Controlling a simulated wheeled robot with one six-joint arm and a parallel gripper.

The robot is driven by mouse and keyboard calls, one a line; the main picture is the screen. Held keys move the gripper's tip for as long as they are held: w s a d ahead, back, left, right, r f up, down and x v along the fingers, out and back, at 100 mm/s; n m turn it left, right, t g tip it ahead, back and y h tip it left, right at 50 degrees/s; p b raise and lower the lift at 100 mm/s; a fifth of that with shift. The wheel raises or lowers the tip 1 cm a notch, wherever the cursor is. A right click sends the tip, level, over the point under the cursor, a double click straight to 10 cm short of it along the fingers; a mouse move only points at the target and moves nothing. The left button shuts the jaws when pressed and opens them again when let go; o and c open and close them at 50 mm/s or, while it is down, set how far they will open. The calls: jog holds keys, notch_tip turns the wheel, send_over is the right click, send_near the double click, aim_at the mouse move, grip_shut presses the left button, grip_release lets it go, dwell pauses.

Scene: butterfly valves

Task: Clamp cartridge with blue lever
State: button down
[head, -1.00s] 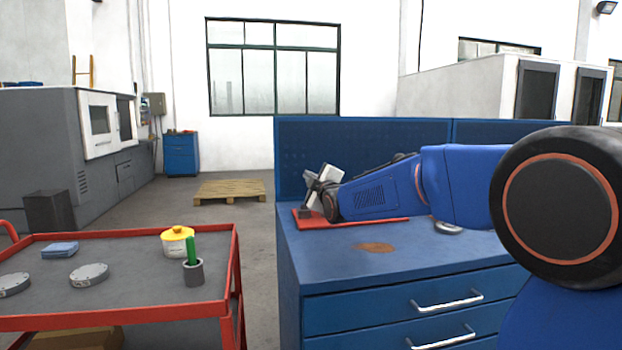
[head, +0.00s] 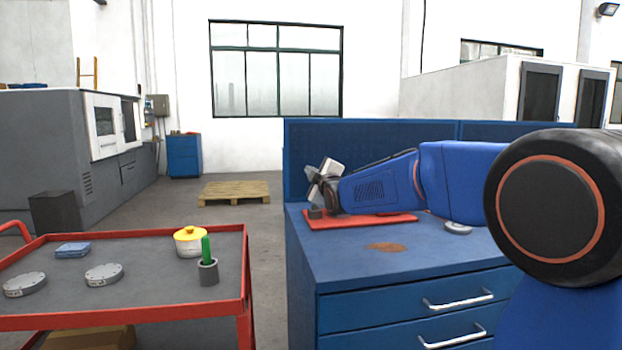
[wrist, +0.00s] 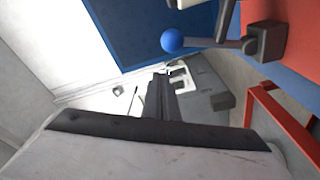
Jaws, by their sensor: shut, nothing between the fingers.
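A blue ball knob (wrist: 172,40) sits on the end of a grey lever (wrist: 215,43) in the wrist view. The lever runs right to a dark grey block (wrist: 266,41) with a post beside it. In the head view a small dark block (head: 316,213) stands on a red board (head: 365,220) on the blue bench. My gripper (head: 322,184) is over the board's left end. In the wrist view my gripper's fingers (wrist: 160,98) are shut and empty, apart from the knob in the picture. A pale piece (wrist: 187,3) is cut off at the top edge; I cannot tell whether it is the cartridge.
A red-framed cart (head: 150,312) stands left of the blue bench (head: 345,270). It carries grey discs (head: 104,274), a yellow-lidded tin (head: 190,241), a cup with a green item (head: 208,272) and blue cloths (head: 73,250). A round metal piece (head: 458,227) lies on the bench.

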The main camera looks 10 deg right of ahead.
jog(key=s+d, duration=0.1)
jog(key=s, duration=0.9)
jog(key=shift+f, duration=0.35)
